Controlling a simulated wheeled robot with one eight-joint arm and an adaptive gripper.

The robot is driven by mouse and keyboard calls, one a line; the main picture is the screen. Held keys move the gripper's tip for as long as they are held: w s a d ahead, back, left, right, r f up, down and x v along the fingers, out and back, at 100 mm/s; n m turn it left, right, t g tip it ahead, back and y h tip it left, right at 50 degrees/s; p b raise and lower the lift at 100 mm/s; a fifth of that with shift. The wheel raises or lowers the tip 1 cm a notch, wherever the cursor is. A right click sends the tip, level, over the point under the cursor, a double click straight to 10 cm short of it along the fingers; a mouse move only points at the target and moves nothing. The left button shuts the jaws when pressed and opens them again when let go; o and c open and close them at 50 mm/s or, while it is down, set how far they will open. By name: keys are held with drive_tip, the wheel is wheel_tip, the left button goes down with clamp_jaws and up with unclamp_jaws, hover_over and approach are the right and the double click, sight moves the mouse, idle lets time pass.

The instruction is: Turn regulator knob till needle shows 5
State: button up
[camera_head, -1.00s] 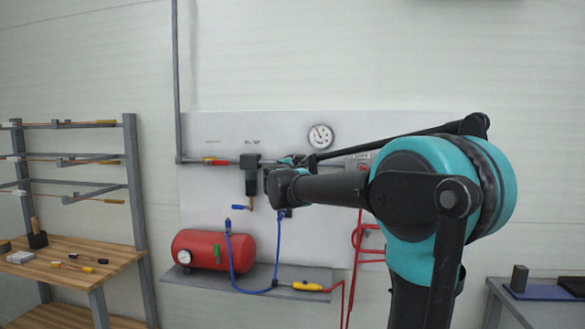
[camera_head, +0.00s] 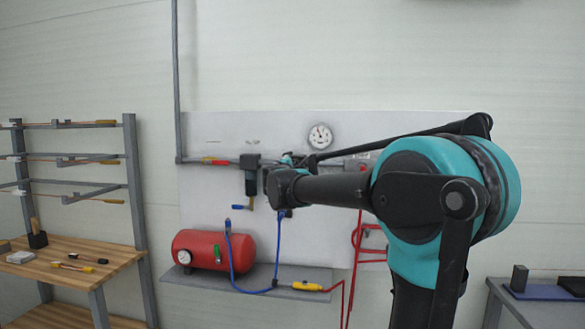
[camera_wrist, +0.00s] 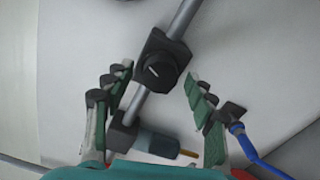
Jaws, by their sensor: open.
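The regulator knob (camera_wrist: 160,71) is a dark round knob with a pale line, on a dark block across a grey pipe. In the wrist view my gripper (camera_wrist: 152,88) is open, its green-padded fingers apart on either side of the knob, with visible gaps. The round white pressure gauge (camera_head: 319,136) hangs on the board above the pipe. Its needle points roughly upward, but the numbers are too small to read. In the head view my arm hides the knob and most of my gripper.
A dark filter body (camera_head: 251,178) hangs from the pipe left of my gripper. A blue hose (camera_head: 279,245) runs to the red tank (camera_head: 212,250) on the shelf (camera_head: 240,281). Red hoses (camera_head: 357,250) hang at the right. A wooden bench (camera_head: 75,258) stands at left.

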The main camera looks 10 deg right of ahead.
drive_tip(key=v, duration=1.1)
drive_tip(key=shift+s, duration=0.3)
drive_tip(key=shift+a, duration=0.2)
idle(2.3)
